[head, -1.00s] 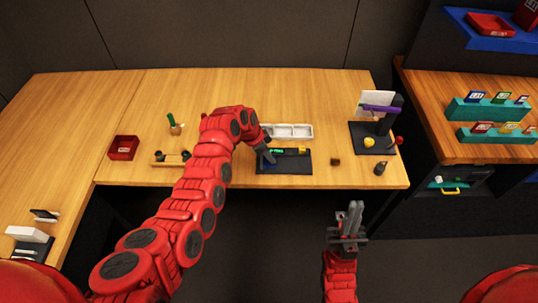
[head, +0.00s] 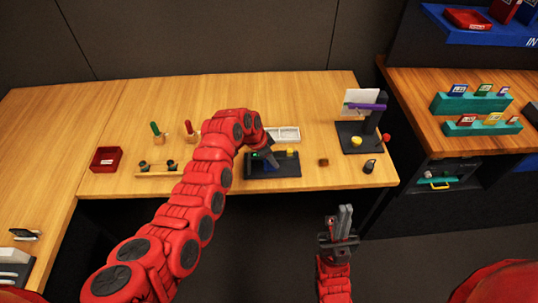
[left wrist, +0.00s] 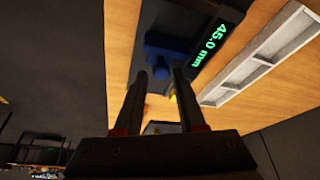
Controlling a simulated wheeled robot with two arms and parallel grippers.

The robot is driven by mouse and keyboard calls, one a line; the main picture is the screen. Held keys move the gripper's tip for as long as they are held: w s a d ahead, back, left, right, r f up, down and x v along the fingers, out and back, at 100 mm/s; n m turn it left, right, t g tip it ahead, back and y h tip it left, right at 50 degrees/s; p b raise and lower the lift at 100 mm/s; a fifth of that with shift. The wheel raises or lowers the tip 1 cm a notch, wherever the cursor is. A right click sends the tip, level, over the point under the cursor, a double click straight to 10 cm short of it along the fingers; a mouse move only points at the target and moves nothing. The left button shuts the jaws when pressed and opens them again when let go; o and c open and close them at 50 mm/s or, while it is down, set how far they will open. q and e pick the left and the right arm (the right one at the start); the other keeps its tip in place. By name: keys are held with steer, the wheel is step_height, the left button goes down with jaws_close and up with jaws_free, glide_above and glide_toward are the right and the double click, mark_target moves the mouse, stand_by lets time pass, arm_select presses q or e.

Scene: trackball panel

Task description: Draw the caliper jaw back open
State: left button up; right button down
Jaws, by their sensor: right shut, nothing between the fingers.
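The caliper is a dark panel (head: 290,171) near the table's front edge. Its green display reads 45.0 mm in the left wrist view (left wrist: 208,48). A blue jaw piece with a short blue post (left wrist: 166,46) sits on the panel beside the display. My left gripper (head: 275,164) is low over the panel. Its two fingers (left wrist: 160,82) are apart, with the blue post seen just beyond the gap between their tips; I cannot tell whether they touch it. A yellow piece (head: 291,152) is at the panel's back. My right gripper (head: 344,212) is shut and empty, in front of the table.
A white divided tray (head: 287,134) stands right behind the panel. A small brown block (head: 323,162) and a black stand with a purple bar (head: 366,106) are to the right. A red tray (head: 106,159) and a wooden rack (head: 157,171) are to the left.

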arm_select(q)
steer(key=shift+a+r, duration=0.2)
steer(key=shift+r, duration=0.2)
steer(key=b+v, duration=0.3)
steer(key=v, duration=0.4)
step_height(320, 180, up, 7)
steer(key=p, duration=0.3)
glide_above(263, 171)
steer(key=s+a, duration=0.1)
steer(key=a, duration=0.2)
steer(key=shift+s+r, duration=0.3)
steer(key=shift+r, duration=0.6)
